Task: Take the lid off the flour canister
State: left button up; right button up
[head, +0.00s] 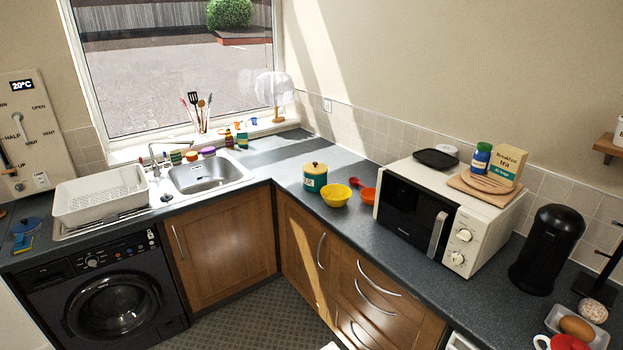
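The canister (315,184) is a green tub with a pale label on its front; the writing is too small to read. It stands upright on the dark worktop to the right of the corner. A cream lid (315,168) with a small knob sits on top of it. Neither of my grippers is in view.
A white microwave (448,213) stands further right. The sink (205,175) is left. The worktop left of the canister is clear.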

aim_at(314, 169)
jog(key=i+j, duration=0.25)
jog(key=i, duration=0.25)
jog(key=i+j, duration=0.25)
jog(key=i, duration=0.25)
jog(key=i+j, duration=0.25)
jog(key=i, duration=0.2)
jog(key=z, duration=0.05)
